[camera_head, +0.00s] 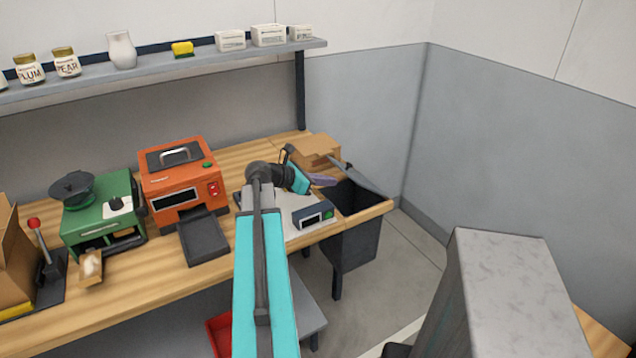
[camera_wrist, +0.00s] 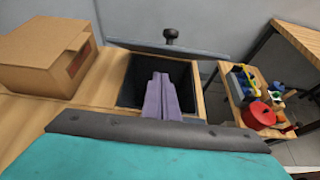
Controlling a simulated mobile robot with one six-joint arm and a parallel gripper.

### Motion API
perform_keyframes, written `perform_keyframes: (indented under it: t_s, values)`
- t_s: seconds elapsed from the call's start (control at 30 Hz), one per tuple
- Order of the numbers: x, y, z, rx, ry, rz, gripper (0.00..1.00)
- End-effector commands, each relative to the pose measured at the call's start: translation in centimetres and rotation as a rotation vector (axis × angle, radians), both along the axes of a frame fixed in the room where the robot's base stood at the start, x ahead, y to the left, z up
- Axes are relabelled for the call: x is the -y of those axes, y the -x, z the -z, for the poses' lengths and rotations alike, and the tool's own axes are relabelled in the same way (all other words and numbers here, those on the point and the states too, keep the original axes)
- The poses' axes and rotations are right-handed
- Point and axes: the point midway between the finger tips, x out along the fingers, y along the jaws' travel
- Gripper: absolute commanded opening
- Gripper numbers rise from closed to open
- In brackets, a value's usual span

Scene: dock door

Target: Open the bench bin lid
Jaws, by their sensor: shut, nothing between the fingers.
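The bench bin (camera_head: 350,240) is a dark box set into the right end of the wooden bench. Its grey lid (camera_head: 364,180) is raised off the opening and tilted; the dark inside shows below it. In the wrist view the lid (camera_wrist: 200,50) stands along the far side of the opening, with its black knob (camera_wrist: 171,36) on top. The bin's dark interior (camera_wrist: 130,85) shows there too. My gripper (camera_head: 330,181) has purple fingers, shut and empty. In the wrist view the fingertips (camera_wrist: 161,76) appear over the opening, on the near side of the lid, apparently apart from it.
A cardboard box (camera_head: 316,149) stands on the bench left of the bin. A scale (camera_head: 300,222) lies below my gripper. An orange machine (camera_head: 183,180) and a green machine (camera_head: 103,215) stand further left. A grey block (camera_head: 505,290) rises at front right.

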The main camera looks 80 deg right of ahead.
Motion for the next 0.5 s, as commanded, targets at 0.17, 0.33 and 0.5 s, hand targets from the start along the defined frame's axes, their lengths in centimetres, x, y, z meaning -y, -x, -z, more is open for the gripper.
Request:
perform_keyframes:
  t_s: [0.17, 0.33, 0.5]
  values:
    - [0.9, 0.9, -1.8, 0.001, 0.001, 0.001, 0.00]
    - [1.2, 1.3, -2.4, 0.000, 0.000, 0.001, 0.00]
    - [1.2, 1.4, -2.4, 0.000, 0.000, 0.001, 0.00]
